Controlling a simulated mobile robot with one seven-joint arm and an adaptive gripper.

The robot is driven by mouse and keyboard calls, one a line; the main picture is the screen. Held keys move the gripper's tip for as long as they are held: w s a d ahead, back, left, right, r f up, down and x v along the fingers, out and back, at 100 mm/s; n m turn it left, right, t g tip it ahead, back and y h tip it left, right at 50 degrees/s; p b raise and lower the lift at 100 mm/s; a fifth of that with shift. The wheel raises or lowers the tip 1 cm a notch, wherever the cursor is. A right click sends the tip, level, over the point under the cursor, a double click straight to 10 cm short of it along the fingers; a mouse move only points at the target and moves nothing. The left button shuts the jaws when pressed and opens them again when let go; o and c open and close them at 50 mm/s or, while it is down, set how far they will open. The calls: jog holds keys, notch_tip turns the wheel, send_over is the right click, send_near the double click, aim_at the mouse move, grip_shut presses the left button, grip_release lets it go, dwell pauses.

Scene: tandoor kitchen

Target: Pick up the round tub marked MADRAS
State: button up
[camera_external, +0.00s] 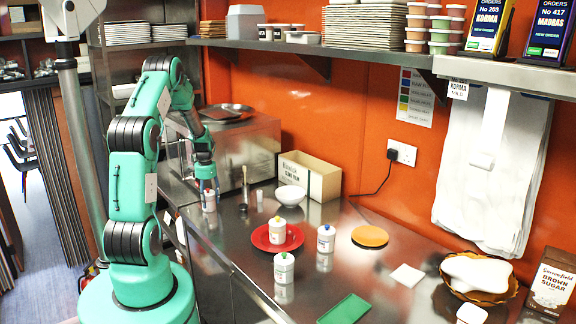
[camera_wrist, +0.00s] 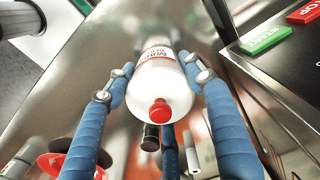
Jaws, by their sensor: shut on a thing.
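My gripper (camera_external: 207,187) is shut on a white round tub (camera_external: 209,203) near the counter's left side. In the wrist view the held tub (camera_wrist: 160,86) lies between the blue fingers, with a red knob towards the camera and red lettering that I cannot fully read. I cannot tell whether its base touches the counter. Three similar white tubs stand on the counter: one (camera_external: 277,231) on a red plate (camera_external: 261,240), one (camera_external: 326,239) to its right, and one (camera_external: 284,268) in front. Their labels are too small to read.
A white bowl (camera_external: 291,195) and a cardboard box (camera_external: 310,174) stand behind. An orange disc (camera_external: 370,236), a green tray (camera_external: 345,309) and a basket (camera_external: 479,295) are to the right. A steel oven (camera_external: 236,150) stands close behind my gripper.

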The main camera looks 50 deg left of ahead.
aim_at(208, 189)
jog(key=shift+r, duration=0.85)
notch_tip(208, 189, up, 2)
jog(key=shift+r+p, duration=0.1)
jog(key=shift+p, duration=0.25)
jog(key=s+d+r+p, duration=0.1)
jog(key=s+d, duration=1)
jog(key=shift+d, duration=0.3)
